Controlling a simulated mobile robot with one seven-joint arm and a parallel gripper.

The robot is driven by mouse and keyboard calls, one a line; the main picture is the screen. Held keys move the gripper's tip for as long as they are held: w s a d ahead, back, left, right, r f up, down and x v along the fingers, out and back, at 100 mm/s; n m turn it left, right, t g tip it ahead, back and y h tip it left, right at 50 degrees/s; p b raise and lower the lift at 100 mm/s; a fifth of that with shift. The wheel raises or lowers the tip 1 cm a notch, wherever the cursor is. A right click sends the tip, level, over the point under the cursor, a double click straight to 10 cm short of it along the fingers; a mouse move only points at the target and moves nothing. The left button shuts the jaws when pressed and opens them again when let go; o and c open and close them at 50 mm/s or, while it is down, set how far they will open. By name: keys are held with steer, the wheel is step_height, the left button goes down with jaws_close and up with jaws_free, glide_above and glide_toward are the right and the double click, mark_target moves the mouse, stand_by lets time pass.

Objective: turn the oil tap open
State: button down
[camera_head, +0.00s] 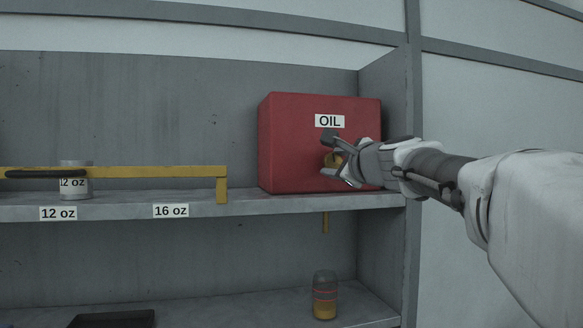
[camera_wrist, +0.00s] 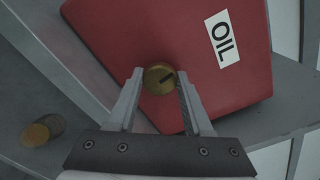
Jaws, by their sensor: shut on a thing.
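The red oil box (camera_head: 290,145) with an OIL label stands on the upper shelf in the head view. It also fills the upper part of the wrist view (camera_wrist: 120,30). The tap is a round brass knob (camera_wrist: 158,80) with a dark slot mark on the box's front. My gripper (camera_wrist: 158,84) has one finger on each side of the knob and is shut on it. The knob shows partly behind my fingers in the head view (camera_head: 332,160). A glass jar (camera_head: 325,303) with amber liquid low in it and red lines stands below, on the lower shelf.
A yellow bar (camera_head: 150,171) with a grey 12 oz cup (camera_head: 76,167) is at the left. A dark tray (camera_head: 113,319) lies at the lower left. A shelf side wall (camera_head: 390,100) is close right of the box.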

steer(key=n+b, duration=0.1)
steer(key=n, duration=0.1)
steer(key=n+b, duration=0.2)
steer(key=n, duration=0.1)
steer(key=n+b, duration=0.1)
steer(key=n, duration=0.1)
steer(key=shift+f+b, duration=0.25)
steer(key=shift+b, duration=0.1)
steer(key=n+b, duration=0.3)
steer(key=n, duration=0.1)
steer(key=shift+n, duration=0.4)
steer(key=shift+r+n+b, duration=0.1)
steer(key=shift+n+b, duration=0.75)
steer(key=shift+n, duration=0.85)
steer(key=shift+c, duration=1.5)
jaws_free()
